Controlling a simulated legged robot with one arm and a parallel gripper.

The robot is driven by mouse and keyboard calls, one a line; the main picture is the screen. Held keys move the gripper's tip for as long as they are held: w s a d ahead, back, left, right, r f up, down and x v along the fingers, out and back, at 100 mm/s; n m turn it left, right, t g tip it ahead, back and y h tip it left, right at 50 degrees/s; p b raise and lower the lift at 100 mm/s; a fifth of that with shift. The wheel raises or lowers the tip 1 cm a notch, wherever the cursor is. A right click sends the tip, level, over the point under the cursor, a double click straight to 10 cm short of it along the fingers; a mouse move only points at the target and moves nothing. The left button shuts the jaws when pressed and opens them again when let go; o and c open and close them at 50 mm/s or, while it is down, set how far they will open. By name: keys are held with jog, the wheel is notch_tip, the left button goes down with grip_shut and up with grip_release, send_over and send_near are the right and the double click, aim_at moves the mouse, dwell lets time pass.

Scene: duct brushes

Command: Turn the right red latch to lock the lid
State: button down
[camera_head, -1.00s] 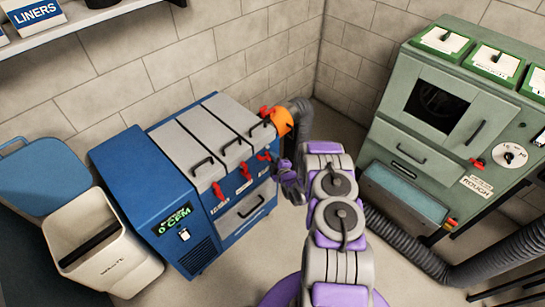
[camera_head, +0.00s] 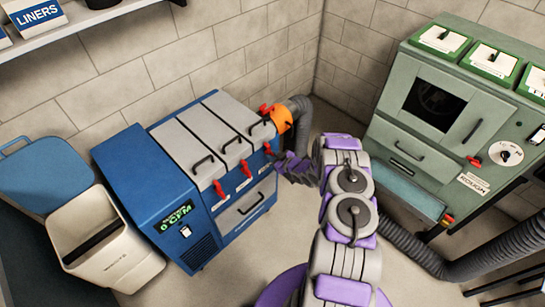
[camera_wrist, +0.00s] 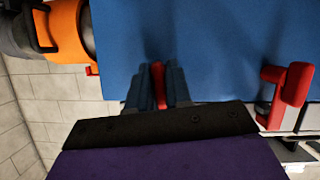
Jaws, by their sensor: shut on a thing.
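The blue cabinet (camera_head: 125,185) has three grey lids with black handles, and the right lid (camera_head: 236,112) is flat. Red latches sit along the front edge; the left latch (camera_head: 219,188) and middle latch (camera_head: 245,168) hang down. The right red latch (camera_head: 268,149) is at the right end, beside my gripper (camera_head: 282,161). In the wrist view my gripper (camera_wrist: 160,88) has its two dark fingers closed on either side of a red latch handle (camera_wrist: 160,86), against the blue panel. Another red latch (camera_wrist: 291,85) is apart at the right.
An orange collar (camera_head: 281,119) with a grey hose (camera_head: 299,115) stands at the cabinet's right back corner. A green machine (camera_head: 420,130) stands at the right, with a hose along the floor. A cream bin (camera_head: 100,240) is at the left.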

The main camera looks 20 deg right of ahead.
jog(key=shift+s+f+m+y, duration=0.1)
jog(key=shift+f+m+y, duration=0.1)
jog(key=shift+m+y, duration=0.3)
dwell(0.3)
jog(key=c, duration=1.2)
grip_release()
jog(key=shift+d+r, duration=0.1)
jog(key=shift+o, duration=0.2)
jog(key=p+v, duration=0.2)
jog(key=v, duration=1.5)
jog(key=shift+r+p, duration=0.25)
jog(key=shift+p, duration=0.05)
jog(key=shift+d, duration=0.1)
